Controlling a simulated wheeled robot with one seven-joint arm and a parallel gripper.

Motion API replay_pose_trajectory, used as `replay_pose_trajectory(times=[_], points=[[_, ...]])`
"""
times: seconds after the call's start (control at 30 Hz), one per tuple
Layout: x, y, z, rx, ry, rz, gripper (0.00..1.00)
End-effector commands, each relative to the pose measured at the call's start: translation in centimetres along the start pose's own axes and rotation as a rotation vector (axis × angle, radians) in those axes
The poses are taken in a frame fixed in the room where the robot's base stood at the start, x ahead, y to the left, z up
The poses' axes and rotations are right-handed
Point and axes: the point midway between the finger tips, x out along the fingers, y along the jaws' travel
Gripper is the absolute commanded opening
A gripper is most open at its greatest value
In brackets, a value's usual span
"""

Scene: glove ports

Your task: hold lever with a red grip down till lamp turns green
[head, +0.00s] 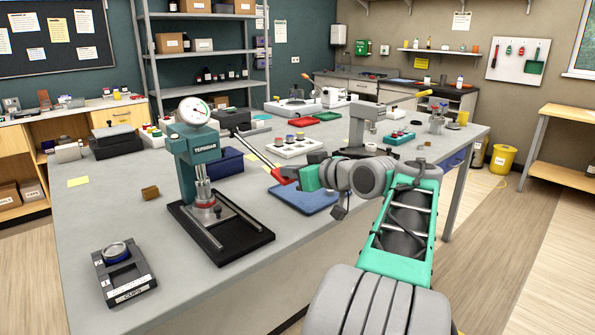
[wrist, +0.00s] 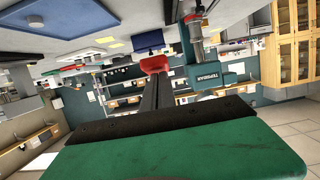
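A teal press (head: 195,150) with a white dial gauge (head: 194,110) stands on a black base on the bench. A metal lever slants down to the right in the head view and ends in a red grip (head: 284,176). My gripper (head: 300,180) is at this grip, its fingers largely hidden there. In the wrist view the dark fingers (wrist: 156,82) are close together with no clear gap, and the red grip (wrist: 155,63) is right at their tips. I cannot tell whether it is between them. A red-ringed cup (head: 206,207) sits under the press ram. I cannot make out a lit lamp.
A blue mat (head: 308,200) lies below my gripper. A white tray of small cups (head: 292,147) is behind it. A grey press with a yellow grip (head: 370,125) stands to the right. A cup holder (head: 124,275) is front left.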

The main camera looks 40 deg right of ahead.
Motion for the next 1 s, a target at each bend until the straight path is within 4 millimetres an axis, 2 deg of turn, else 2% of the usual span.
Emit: replay_pose_trajectory(times=[0.03,0.3,1.0], points=[[0.6,-0.2,1.5,0.006,-0.007,-0.007,0.00],[1.3,-0.1,3.1,0.014,-0.015,-0.009,0.00],[1.4,0.0,3.5,0.018,-0.017,-0.009,0.00]])
